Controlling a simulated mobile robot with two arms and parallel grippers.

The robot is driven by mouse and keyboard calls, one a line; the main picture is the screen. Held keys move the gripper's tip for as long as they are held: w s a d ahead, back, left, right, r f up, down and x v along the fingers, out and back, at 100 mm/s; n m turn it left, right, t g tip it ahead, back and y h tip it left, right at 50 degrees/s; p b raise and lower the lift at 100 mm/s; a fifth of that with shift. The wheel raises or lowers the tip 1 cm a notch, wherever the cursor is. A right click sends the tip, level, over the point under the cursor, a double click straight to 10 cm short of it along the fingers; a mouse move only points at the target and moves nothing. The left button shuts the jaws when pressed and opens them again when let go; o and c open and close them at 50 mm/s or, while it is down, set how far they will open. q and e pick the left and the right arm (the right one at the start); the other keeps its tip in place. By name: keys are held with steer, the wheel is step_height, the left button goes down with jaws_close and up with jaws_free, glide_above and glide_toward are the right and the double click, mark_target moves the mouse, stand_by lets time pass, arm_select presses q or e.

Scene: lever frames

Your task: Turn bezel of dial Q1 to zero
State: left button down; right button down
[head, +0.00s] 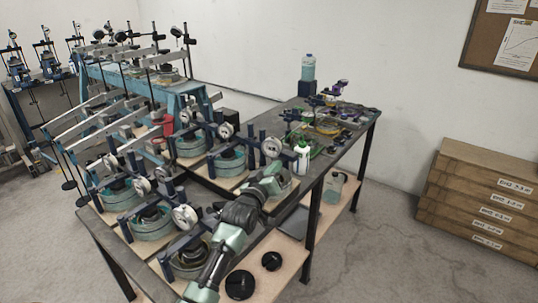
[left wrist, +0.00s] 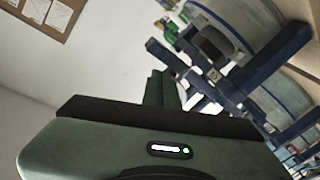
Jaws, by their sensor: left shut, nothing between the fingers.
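Several white-faced dials sit on the frames on the bench; I cannot read which one is Q1. One dial (head: 272,147) is just beyond my left gripper (head: 272,178), and another dial (head: 185,216) is at the near left of my arm. My left gripper is shut and empty beside the frame with the far dial. Whether it touches that frame or dial I cannot tell. In the left wrist view the closed fingers (left wrist: 161,88) point toward a blue frame (left wrist: 205,75) with a grey-green ring (left wrist: 240,25); no dial face shows clearly there. My right gripper is out of view.
Other dials (head: 225,130) and frames crowd the bench around my arm. A white bottle (head: 302,157) stands right of the gripper. Black discs (head: 240,284) lie on the lower shelf. Wooden drawers (head: 485,200) stand at the right, with clear floor before them.

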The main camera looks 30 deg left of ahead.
mark_target(271, 148)
arm_select(q)
steer(key=shift+w+a+b, duration=0.15)
steer(key=shift+w, duration=0.7)
steer(key=shift+w+a+b, duration=0.1)
steer(key=shift+w+b, duration=0.05)
steer(key=shift+w, duration=0.65)
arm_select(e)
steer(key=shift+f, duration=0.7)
arm_select(q)
steer(key=shift+a+r, duration=0.1)
steer(key=shift+r, duration=0.15)
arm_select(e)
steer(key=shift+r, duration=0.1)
